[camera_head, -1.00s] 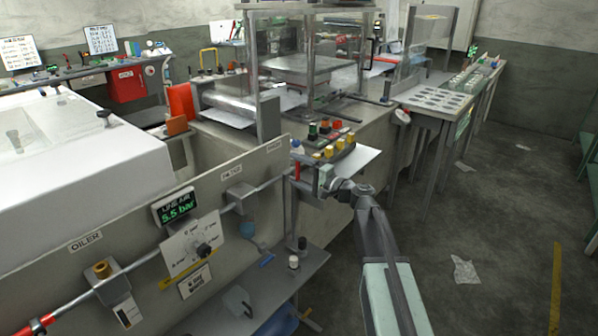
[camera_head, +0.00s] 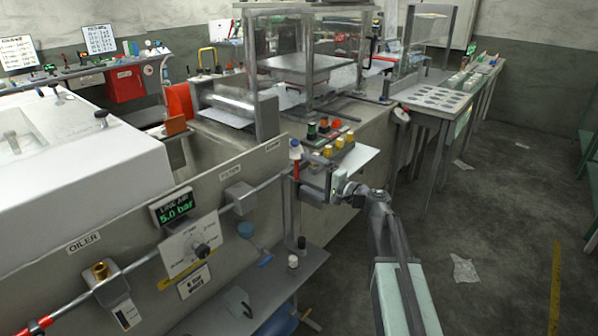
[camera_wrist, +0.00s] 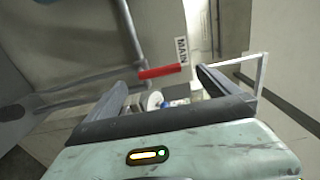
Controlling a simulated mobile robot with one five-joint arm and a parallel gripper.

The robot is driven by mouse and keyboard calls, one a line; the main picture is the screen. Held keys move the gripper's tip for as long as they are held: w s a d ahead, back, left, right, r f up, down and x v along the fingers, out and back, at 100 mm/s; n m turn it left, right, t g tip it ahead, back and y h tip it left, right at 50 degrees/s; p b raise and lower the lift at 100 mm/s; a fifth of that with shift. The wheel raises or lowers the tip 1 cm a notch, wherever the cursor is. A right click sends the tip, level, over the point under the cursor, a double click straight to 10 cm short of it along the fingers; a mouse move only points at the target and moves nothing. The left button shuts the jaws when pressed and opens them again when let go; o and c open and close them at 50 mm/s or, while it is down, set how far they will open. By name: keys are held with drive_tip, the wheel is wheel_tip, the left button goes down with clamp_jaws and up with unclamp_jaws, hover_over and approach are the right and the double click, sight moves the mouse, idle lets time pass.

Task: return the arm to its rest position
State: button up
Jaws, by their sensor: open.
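My gripper (camera_head: 338,186) is at the end of my grey and pale green arm, right of the panel's far end in the head view. In the wrist view my gripper (camera_wrist: 162,88) has its two dark fingers spread apart, with nothing held between them. A red handle (camera_wrist: 160,71) lies just beyond the fingertips, beside a label reading MAIN (camera_wrist: 182,50). In the head view the red handle (camera_head: 296,170) is at the panel's end, left of the gripper. A gap shows between them there.
The panel (camera_head: 120,250) carries a pipe, a dial and a display (camera_head: 173,206) reading 5.0 bar. A low shelf (camera_head: 250,290) with small items stands below it. A machine bench with coloured buttons (camera_head: 330,140) is behind the gripper. Open floor (camera_head: 500,230) lies to the right.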

drive_tip(key=v, duration=0.3)
drive_tip(key=shift+d, duration=0.1)
drive_tip(key=s+a+f+n+g+h, duration=0.2)
drive_tip(key=s+f+n+g+h, duration=0.15)
drive_tip(key=s+f, duration=0.35)
drive_tip(key=s+a+f+n+g+h, duration=0.25)
drive_tip(key=s+f+g, duration=0.2)
drive_tip(key=f, duration=0.35)
drive_tip(key=s+d+f+n+g+h, duration=0.1)
drive_tip(key=s+d+f+n+h, duration=0.15)
drive_tip(key=s+d+f, duration=0.3)
drive_tip(key=s+d+f+g+h, duration=0.25)
drive_tip(key=s+d+h, duration=0.25)
drive_tip(key=s+d, duration=0.3)
wheel_tip(320, 180, up, 12)
drive_tip(key=d+p, duration=0.1)
drive_tip(key=p, duration=1.2)
drive_tip(key=shift+w+d+r, duration=0.2)
drive_tip(key=shift+w, duration=0.1)
